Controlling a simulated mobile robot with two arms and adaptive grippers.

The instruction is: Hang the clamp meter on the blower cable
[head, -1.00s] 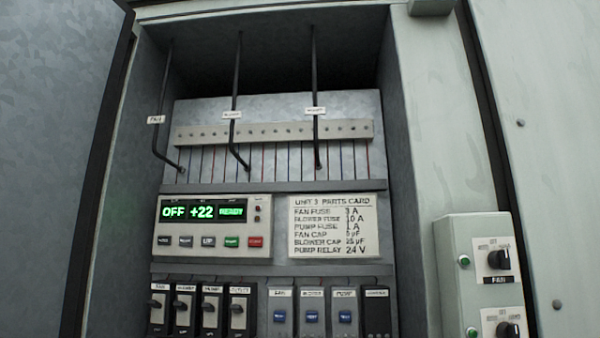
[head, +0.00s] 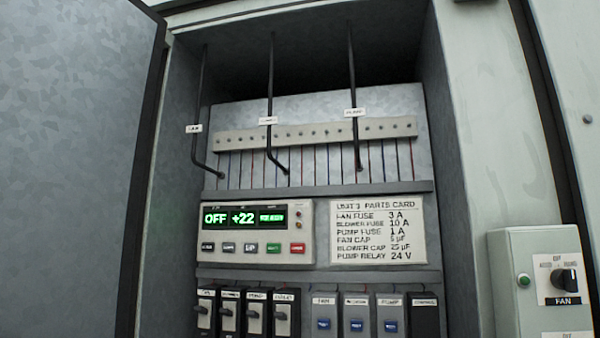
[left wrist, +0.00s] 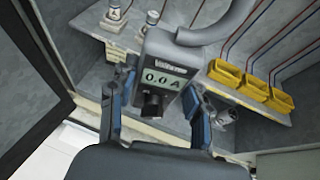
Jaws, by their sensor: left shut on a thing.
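The clamp meter (left wrist: 163,70) is a dark grey body with a screen reading 0.0 A and a thick curved grey jaw (left wrist: 228,22) at its top. In the left wrist view my left gripper (left wrist: 158,88) is shut on its body, one blue finger on each side. Whether the jaw is open cannot be told. In the head view the blower cable (head: 270,85) is the middle of three black hanging cables, with a small white tag whose print is blurred. The meter and both grippers are outside the head view. No cable shows inside the jaw.
The fan cable (head: 202,90) hangs left and another tagged cable (head: 353,75) right of it. An open cabinet door (head: 70,150) stands left. A switch box (head: 510,260) juts out right. Yellow bins (left wrist: 245,75) sit right of the meter in the wrist view.

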